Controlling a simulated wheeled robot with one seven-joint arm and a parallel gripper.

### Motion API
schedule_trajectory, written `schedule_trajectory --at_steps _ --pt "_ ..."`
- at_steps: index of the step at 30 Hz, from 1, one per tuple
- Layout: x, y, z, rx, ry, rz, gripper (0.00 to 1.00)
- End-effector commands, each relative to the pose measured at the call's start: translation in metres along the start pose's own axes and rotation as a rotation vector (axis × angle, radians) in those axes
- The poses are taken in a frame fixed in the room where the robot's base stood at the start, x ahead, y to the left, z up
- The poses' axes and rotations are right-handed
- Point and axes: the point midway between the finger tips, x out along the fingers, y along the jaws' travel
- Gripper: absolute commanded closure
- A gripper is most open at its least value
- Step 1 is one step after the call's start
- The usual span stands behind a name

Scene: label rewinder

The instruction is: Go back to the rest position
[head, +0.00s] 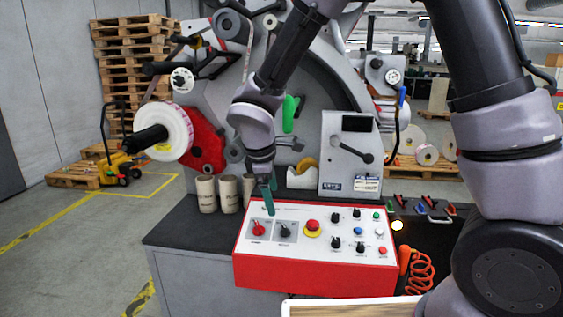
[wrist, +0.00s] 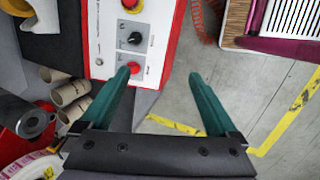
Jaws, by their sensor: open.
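My gripper (head: 268,196) hangs from my arm just above the back left part of the red and white control panel (head: 300,271), near its red and black rotary switches. In the wrist view my gripper (wrist: 160,90) is open, its two green fingers spread wide with nothing between them. The left fingertip lies in line with the red knob (wrist: 134,67) at the panel's end, beside the black knob (wrist: 135,38). In the head view the panel shows a red rotary switch (head: 258,229), a black rotary switch (head: 285,231) and a red emergency stop button (head: 313,228).
Cardboard cores (head: 207,194) stand left of the panel, close to my gripper. The label rewinder (head: 215,75) rises behind, with a label roll (head: 165,131). An orange coiled hose (head: 419,271) and small tools (head: 431,208) lie to the right. Open floor is at left.

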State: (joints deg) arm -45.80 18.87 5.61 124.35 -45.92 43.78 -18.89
Motion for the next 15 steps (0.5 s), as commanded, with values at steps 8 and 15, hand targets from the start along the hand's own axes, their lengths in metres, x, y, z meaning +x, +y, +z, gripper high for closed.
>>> schedule_trajectory --at_steps 8,15 --pt "-0.065 0.045 0.104 0.518 0.06 -0.021 0.05" --pt "-0.128 0.047 0.206 1.077 0.171 -0.053 0.05"
